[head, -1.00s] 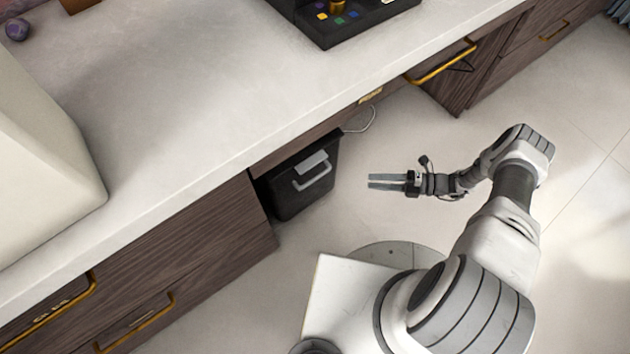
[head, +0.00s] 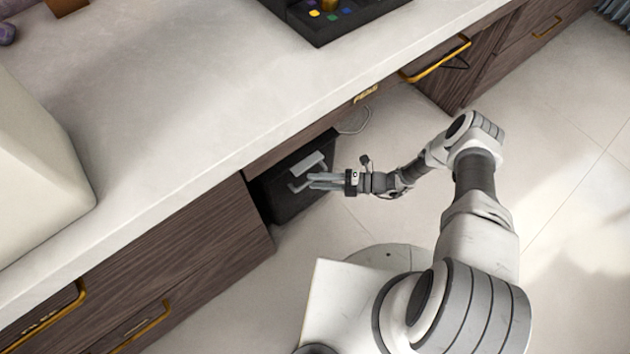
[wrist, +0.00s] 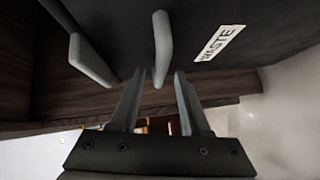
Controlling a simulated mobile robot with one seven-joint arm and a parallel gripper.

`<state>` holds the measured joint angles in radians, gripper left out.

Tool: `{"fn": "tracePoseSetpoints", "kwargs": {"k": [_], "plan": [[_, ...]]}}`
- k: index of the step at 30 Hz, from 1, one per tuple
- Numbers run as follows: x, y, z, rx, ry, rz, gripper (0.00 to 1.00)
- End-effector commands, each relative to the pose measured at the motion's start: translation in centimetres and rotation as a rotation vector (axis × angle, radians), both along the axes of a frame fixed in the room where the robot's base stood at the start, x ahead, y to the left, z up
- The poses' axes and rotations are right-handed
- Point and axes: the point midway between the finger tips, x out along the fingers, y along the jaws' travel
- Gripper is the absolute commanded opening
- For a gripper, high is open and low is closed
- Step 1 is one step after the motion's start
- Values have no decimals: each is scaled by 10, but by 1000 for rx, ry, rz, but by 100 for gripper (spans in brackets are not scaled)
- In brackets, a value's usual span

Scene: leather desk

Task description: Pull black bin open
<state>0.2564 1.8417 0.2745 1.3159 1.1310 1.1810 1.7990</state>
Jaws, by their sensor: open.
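The black bin (head: 288,205) sits in the gap under the desk, with a light grey handle (head: 296,186) and a pale label (head: 308,165) on its front. In the wrist view the dark bin front (wrist: 245,15) fills the top, with the label (wrist: 220,42) reading WASTE. My gripper (head: 312,181) is at the bin's front, its fingers overlapping the handle in the head view. In the wrist view my gripper (wrist: 160,75) is open, and one grey bar of the handle (wrist: 161,48) reaches down between the fingertips. I cannot tell whether they touch.
Wooden drawers with brass handles (head: 140,328) flank the gap to the left, and a cabinet with a brass handle (head: 436,60) stands to the right. The desk edge (head: 250,145) overhangs the bin. A thin cable (head: 357,125) hangs behind. The floor (head: 560,150) is open to the right.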

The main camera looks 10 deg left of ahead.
Motion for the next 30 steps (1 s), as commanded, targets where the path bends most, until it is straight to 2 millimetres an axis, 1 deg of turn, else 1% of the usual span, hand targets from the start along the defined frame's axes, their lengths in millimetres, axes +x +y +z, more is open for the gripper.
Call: {"fn": "tracePoseSetpoints", "kwargs": {"k": [1,4,12,14,15,20,21,30], "plan": [[-1,4,-1,1,0,1,46],[-1,9,-1,0,0,0,46],[-1,10,-1,0,0,0,46],[-1,10,-1,0,0,0,37],[-1,10,-1,0,0,0,30],[-1,10,-1,0,0,0,1],[-1,10,-1,0,0,0,0],[-1,10,-1,0,0,0,0]]}}
